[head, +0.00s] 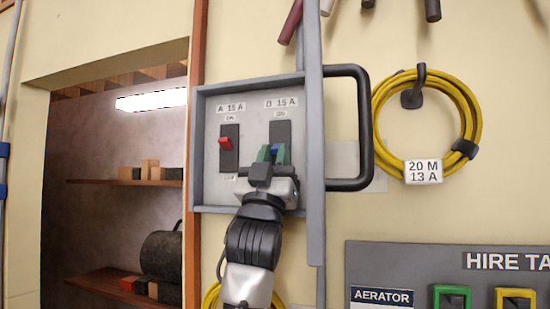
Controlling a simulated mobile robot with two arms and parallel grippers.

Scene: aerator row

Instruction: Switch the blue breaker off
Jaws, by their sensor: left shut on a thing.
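A grey breaker box (204,188) is on the wall with its front open. Inside, the left breaker, labelled A 15 A, has a red toggle (225,142). The gripper hides the lower slot and any label there. My right gripper is not in view.
The box's grey door (315,150) stands open at the right, nearly edge-on, with a black handle (369,130) jutting right. A yellow cable coil (476,105) hangs beyond it. A hire board (400,262) is lower right; a shelved alcove (110,210) is left.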

